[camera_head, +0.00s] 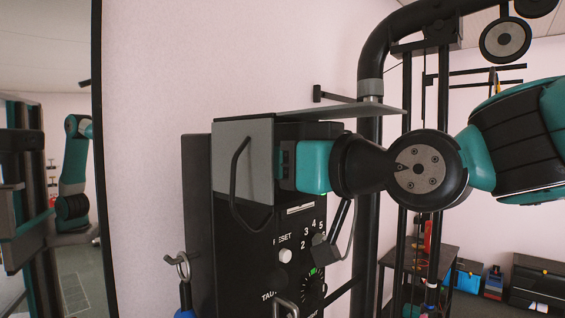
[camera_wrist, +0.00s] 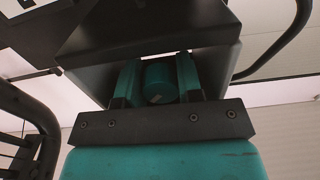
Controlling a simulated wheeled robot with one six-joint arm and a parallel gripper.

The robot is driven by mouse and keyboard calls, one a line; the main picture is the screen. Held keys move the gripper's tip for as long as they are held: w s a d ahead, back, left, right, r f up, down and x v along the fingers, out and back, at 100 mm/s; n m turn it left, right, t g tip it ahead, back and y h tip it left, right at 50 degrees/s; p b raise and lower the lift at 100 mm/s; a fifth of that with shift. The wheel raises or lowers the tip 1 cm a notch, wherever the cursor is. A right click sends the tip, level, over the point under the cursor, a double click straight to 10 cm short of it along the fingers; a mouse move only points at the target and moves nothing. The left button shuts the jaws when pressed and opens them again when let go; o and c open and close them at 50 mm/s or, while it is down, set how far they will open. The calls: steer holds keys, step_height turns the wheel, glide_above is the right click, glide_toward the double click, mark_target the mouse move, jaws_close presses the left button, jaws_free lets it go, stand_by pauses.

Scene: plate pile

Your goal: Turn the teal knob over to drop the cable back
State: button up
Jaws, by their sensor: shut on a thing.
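The teal knob (camera_wrist: 158,82) is a short rounded cylinder in the wrist view, under a dark hood. My gripper (camera_wrist: 157,78) has one teal finger on each side of it and is shut on it. In the head view, my gripper's teal body (camera_head: 313,168) reaches in from the right under a grey top plate. There the fingertips and the knob are hidden behind the grey side guard. I cannot make out which line is the cable.
The grey side guard (camera_head: 243,160) carries a black handle. The black control panel (camera_head: 262,262) below has a white button, a numbered dial and a green light. A hook with a ring (camera_head: 181,262) hangs at left. Black posts stand close on the right.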

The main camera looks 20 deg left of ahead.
steer(key=o, duration=0.6)
steer(key=shift+o, duration=0.2)
steer(key=shift+d, duration=0.15)
steer(key=b+v, duration=0.7)
steer(key=v, duration=1)
steer(key=shift+s+d, duration=0.1)
